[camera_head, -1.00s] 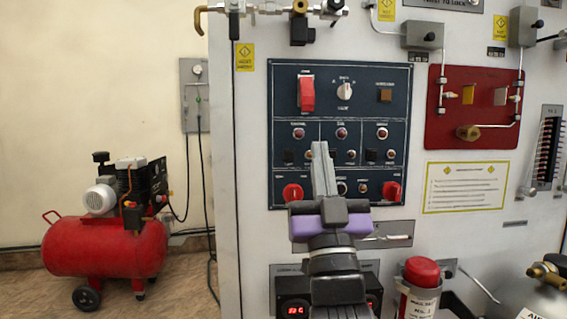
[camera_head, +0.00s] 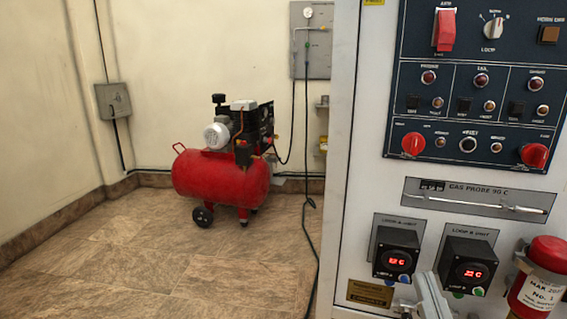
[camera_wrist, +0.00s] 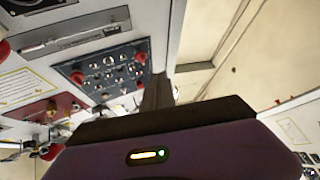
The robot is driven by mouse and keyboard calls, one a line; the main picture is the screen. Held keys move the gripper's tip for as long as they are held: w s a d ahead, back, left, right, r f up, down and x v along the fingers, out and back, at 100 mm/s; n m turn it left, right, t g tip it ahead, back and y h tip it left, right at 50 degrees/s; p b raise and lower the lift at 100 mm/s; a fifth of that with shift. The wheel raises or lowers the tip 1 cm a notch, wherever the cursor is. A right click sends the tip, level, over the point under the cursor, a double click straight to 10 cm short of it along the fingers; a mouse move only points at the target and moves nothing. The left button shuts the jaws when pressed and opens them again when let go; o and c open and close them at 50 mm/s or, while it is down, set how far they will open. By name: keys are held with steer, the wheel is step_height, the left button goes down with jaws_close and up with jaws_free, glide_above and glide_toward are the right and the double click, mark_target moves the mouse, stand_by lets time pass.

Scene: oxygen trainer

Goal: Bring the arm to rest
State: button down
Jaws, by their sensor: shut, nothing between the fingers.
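My gripper (camera_wrist: 157,94) shows in the wrist view as dark fingers closed together, with nothing between them. They point toward the upper middle of that view, apart from the dark blue switch panel (camera_wrist: 112,68) at their left. The rest of my arm is out of the head view.
The white cabinet (camera_head: 345,165) fills the right side, with the switch panel (camera_head: 473,90), a gas probe (camera_head: 475,203) and a red-topped cylinder (camera_head: 541,276). A red compressor (camera_head: 222,178) stands on the floor by the wall. Floor at left is clear.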

steer(key=s+d+f+m+g+h, duration=0.15)
steer(key=s+f+g, duration=0.35)
steer(key=s+f, duration=0.75)
steer(key=s+a+f+m+g+h, duration=0.1)
steer(key=s+f+m+g, duration=0.3)
steer(key=s+f, duration=0.9)
steer(key=s+r+n+p, duration=0.1)
steer(key=s+r+p, duration=0.2)
steer(key=r+p, duration=3)
step_height(320, 180, up, 3)
steer(key=shift+s+d+f+g, duration=0.1)
steer(key=shift+s+d+g, duration=0.05)
steer(key=shift+d+g, duration=0.25)
steer(key=shift+n, duration=0.25)
